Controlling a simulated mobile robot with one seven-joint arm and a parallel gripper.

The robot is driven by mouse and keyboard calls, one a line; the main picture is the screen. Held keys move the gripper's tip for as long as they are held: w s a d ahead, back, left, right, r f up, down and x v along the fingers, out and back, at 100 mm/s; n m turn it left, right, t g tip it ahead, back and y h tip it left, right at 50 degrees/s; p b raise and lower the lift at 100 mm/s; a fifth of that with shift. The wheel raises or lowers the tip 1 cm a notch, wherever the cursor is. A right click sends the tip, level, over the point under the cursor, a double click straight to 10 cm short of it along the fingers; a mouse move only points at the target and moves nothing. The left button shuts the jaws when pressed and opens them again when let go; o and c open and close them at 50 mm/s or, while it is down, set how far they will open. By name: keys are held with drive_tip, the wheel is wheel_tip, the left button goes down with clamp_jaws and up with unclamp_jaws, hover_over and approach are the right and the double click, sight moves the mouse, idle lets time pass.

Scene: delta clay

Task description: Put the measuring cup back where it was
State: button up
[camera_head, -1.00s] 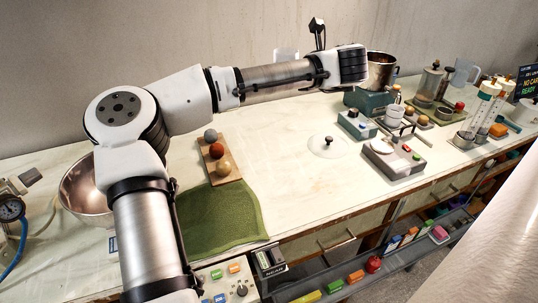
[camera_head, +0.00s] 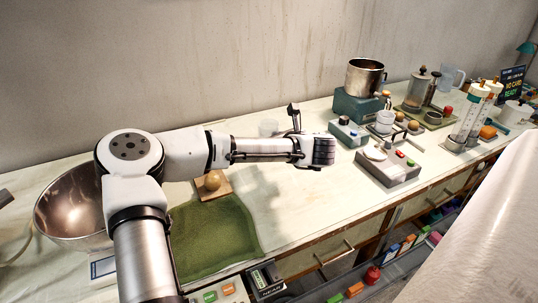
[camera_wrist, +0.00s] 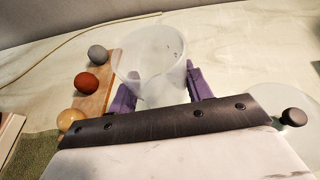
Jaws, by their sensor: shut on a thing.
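The measuring cup (camera_wrist: 155,62) is a translucent, whitish cup, upright in the wrist view. My gripper (camera_wrist: 160,90) has two purple fingers, one at each side of the cup, and is shut on it. In the head view the cup (camera_head: 268,128) shows only in part, behind my arm, over the back part of the white table. My fingers are hidden there. I cannot tell whether the cup's base touches the table.
A wooden board (camera_wrist: 108,75) with grey, red and tan balls lies left of the cup. A glass lid with a black knob (camera_wrist: 293,117) lies to the right. A green towel (camera_head: 215,235) and a metal bowl (camera_head: 72,205) are nearer. Scales and pots stand at right.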

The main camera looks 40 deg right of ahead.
drive_tip(key=shift+f+p, duration=0.45)
drive_tip(key=shift+f, duration=2.7)
drive_tip(key=shift+f, duration=0.15)
drive_tip(key=o, duration=1)
drive_tip(key=b+v, duration=0.2)
drive_tip(key=v, duration=1)
drive_tip(key=shift+b, duration=0.3)
